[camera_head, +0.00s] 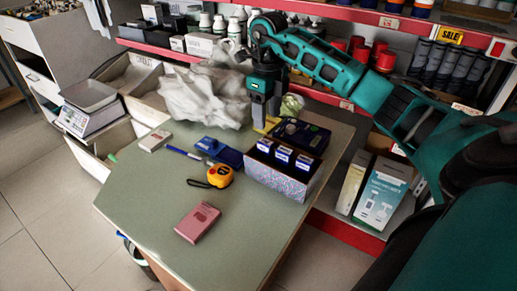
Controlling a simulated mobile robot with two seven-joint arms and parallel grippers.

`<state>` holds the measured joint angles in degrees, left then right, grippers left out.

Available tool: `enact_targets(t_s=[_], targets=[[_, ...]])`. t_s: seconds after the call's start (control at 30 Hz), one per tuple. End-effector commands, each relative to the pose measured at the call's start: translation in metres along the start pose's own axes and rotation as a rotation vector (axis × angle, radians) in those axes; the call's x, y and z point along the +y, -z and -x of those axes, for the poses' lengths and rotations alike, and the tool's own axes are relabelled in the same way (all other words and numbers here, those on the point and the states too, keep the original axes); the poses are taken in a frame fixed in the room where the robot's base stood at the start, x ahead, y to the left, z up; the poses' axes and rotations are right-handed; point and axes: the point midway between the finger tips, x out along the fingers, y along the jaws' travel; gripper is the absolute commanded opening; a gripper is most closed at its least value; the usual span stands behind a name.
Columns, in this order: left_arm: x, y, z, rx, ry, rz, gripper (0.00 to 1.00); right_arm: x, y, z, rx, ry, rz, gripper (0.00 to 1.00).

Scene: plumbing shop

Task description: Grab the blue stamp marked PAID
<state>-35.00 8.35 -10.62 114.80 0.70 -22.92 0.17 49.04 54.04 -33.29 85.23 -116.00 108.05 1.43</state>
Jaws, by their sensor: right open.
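My right gripper (264,122) points down over the back of the green-grey table (160,222), behind a patterned box. It is open, and nothing shows clearly between its fingers. The patterned box (275,182) holds blue-faced items in a row: a left one (265,146), a middle one (283,154) and a right one (304,162). Their markings are too small to read, so I cannot tell which, if any, says PAID. A blue object (207,144) with a darker blue flat piece (230,157) lies left of the box. My left gripper is not in view.
A dark blue case (303,133) and a yellow item (267,126) lie near the right gripper. A crumpled white bag (205,95) stands behind left. The table's front left is clear.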

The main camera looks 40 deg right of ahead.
Motion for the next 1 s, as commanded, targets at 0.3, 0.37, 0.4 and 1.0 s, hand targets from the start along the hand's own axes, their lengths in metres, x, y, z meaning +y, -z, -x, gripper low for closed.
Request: enact_targets(t_s=[0.3, 0.37, 0.4, 1.0], targets=[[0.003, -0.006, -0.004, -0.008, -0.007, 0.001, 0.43, 0.002, -0.001, -0.058, 0.0, -0.006, 0.003, 0.6], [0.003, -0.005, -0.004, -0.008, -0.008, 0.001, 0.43, 0.002, -0.001, -0.063, -0.001, -0.006, 0.003, 0.6], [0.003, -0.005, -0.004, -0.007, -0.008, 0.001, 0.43, 0.002, -0.001, -0.065, -0.002, -0.006, 0.003, 0.6], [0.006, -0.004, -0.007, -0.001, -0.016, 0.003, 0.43, 0.002, -0.003, -0.118, -0.004, -0.006, 0.003, 0.6]])
